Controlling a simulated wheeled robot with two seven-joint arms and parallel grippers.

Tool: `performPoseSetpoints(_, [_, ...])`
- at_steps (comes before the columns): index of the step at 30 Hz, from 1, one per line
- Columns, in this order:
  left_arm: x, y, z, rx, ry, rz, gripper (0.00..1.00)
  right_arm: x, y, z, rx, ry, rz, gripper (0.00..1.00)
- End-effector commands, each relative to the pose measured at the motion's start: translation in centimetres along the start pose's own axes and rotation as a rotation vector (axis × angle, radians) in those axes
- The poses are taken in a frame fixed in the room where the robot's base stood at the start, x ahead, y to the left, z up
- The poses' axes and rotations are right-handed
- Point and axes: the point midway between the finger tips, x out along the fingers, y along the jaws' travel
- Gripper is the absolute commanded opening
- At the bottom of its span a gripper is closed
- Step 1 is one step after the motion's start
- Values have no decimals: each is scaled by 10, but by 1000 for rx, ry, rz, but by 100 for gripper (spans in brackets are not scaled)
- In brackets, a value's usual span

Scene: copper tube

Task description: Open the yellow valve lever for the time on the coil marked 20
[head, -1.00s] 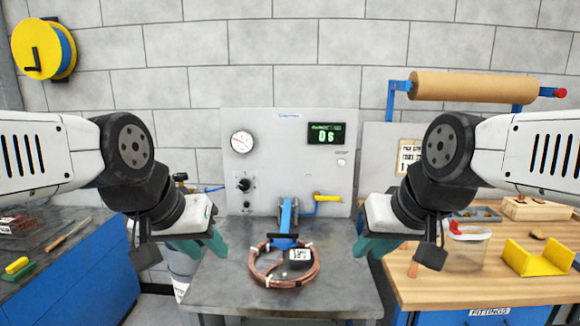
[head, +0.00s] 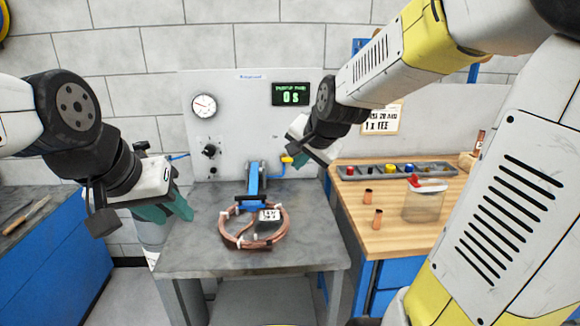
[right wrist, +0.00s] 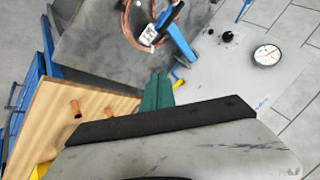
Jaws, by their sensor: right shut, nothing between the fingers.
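The yellow valve lever (head: 287,159) lies level on the grey test panel (head: 232,120), with a blue hose below it. In the right wrist view the lever (right wrist: 178,84) is a small yellow patch beside my fingertips, partly hidden. My right gripper (head: 314,158) is shut and empty, just right of the lever; its teal fingers (right wrist: 157,90) appear apart from it. The copper coil (head: 228,239) lies on the grey table, with a white tag (head: 269,215) too small to read surely. The panel display (head: 290,94) reads 0 s. My left gripper (head: 174,208) hangs left of the coil, jaws unclear.
A blue clamp (head: 254,182) stands behind the coil. A gauge (head: 204,105) and a black knob (head: 209,151) are on the panel. The wooden bench (head: 385,235) at right holds copper fittings (head: 377,217), a clear red-lidded jar (head: 424,200) and a parts tray.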

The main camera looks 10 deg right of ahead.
Motion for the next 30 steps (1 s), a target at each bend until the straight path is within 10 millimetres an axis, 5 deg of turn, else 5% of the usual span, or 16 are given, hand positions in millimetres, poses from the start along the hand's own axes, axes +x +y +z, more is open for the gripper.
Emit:
performPoseSetpoints(7, [0,0,0,0,0,0,36,95,-29,-37,439,23,-107,0])
performPoseSetpoints(15, [0,0,0,0,0,0,36,189,-38,-72,991,18,-261,0])
performPoseSetpoints(23, [0,0,0,0,0,0,36,269,-17,-107,1589,6,-436,0])
performPoseSetpoints(30, [0,0,0,0,0,0,36,319,25,-136,2083,14,-603,0])
